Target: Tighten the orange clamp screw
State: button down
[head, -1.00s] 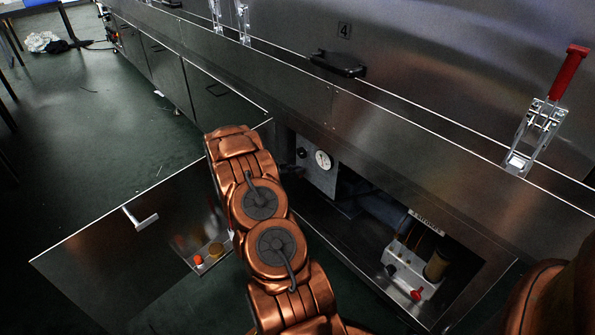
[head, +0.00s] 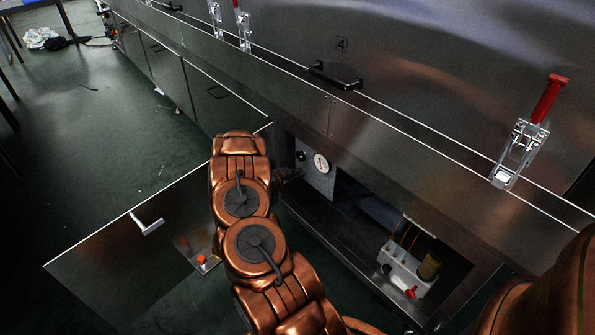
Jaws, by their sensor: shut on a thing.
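My copper arm reaches down into the open cabinet bay. At its far end, a small dark part of my gripper (head: 289,174) shows beside the grey gauge panel (head: 318,180), mostly hidden behind the arm. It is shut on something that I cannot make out. I cannot clearly identify the orange clamp screw; the gripper's contact place is hidden. A small orange spot (head: 201,259) shows on the shiny open door, and looks like a reflection.
The open door (head: 120,262) with its handle stands left of the arm. In the bay, a white box (head: 402,262) carries a red lever (head: 411,292) and a brass cylinder (head: 429,265). A red-handled toggle clamp (head: 520,150) stands on the ledge at right.

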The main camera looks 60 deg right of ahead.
jog(key=m+t+h+b, duration=0.1)
jog(key=m+b, duration=0.2)
jog(key=b, duration=0.1)
jog(key=s+f+m+t+h+b, duration=0.1)
jog(key=m+b, duration=0.2)
jog(key=b, duration=0.1)
jog(key=s+f+m+t+h+b, duration=0.1)
jog(key=m+t+b, duration=0.1)
jog(key=m+b, duration=0.1)
jog(key=shift+a+f+m+h+b, duration=0.2)
jog(key=shift+f+m+h+b, duration=0.15)
jog(key=shift+b, duration=0.25)
jog(key=shift+r+m+h+b, duration=0.1)
jog(key=shift+m+h+b, duration=0.15)
jog(key=shift+m+b, duration=0.55)
jog(key=shift+r, duration=0.1)
jog(key=c, duration=1.3)
grip_release()
jog(key=shift+w, duration=0.1)
jog(key=shift+o, duration=0.2)
jog(key=shift+a, duration=0.1)
jog(key=a, duration=0.7)
jog(key=shift+s+a, duration=0.15)
jog(key=shift+s, duration=0.25)
